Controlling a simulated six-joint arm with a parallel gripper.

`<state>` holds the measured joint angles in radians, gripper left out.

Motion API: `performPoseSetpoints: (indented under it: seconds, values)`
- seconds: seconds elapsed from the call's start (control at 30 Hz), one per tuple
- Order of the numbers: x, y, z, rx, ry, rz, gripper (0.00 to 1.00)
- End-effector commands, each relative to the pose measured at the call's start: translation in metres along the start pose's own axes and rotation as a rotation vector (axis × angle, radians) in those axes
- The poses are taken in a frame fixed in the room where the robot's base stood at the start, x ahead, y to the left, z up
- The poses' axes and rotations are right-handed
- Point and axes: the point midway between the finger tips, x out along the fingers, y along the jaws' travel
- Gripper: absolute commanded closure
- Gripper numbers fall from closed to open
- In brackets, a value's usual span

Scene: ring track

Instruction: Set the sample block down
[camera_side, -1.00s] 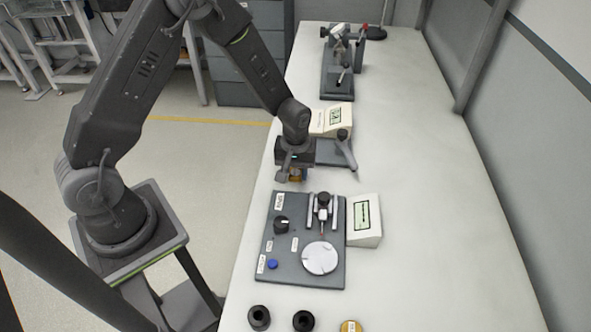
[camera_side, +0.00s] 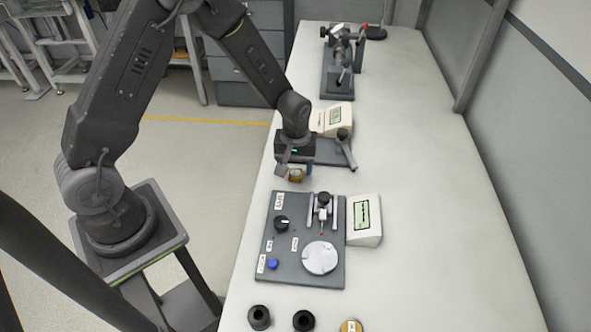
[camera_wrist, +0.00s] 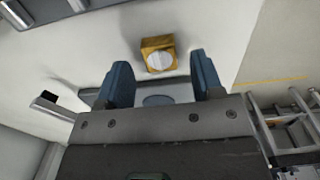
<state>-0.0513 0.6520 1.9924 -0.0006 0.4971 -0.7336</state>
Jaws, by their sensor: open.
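The sample block is a gold block with a round white face. In the wrist view the block (camera_wrist: 158,56) is on the white bench surface just beyond my gripper (camera_wrist: 161,72), whose two blue fingers stand apart with a gap on each side of it. In the side view the block (camera_side: 296,176) shows small, just under my gripper (camera_side: 295,168), near the bench's left edge. My gripper is open and appears clear of the block.
A grey panel (camera_side: 267,245) with a knob, blue button and white disc lies in front of the block, with a display box (camera_side: 364,220) beside it. Another grey instrument (camera_side: 330,153) with a display stands close behind. The bench's right side is clear.

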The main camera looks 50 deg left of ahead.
Motion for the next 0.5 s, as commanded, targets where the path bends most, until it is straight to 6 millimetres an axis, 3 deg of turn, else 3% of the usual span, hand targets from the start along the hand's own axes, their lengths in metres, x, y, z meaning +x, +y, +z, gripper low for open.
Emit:
performPoseSetpoints:
  seconds: [0.3,0.5]
  values:
    - [-0.068,0.001,-0.001,0.000,0.005,0.004,0.39]
    - [-0.095,0.000,0.000,0.000,0.002,0.002,0.39]
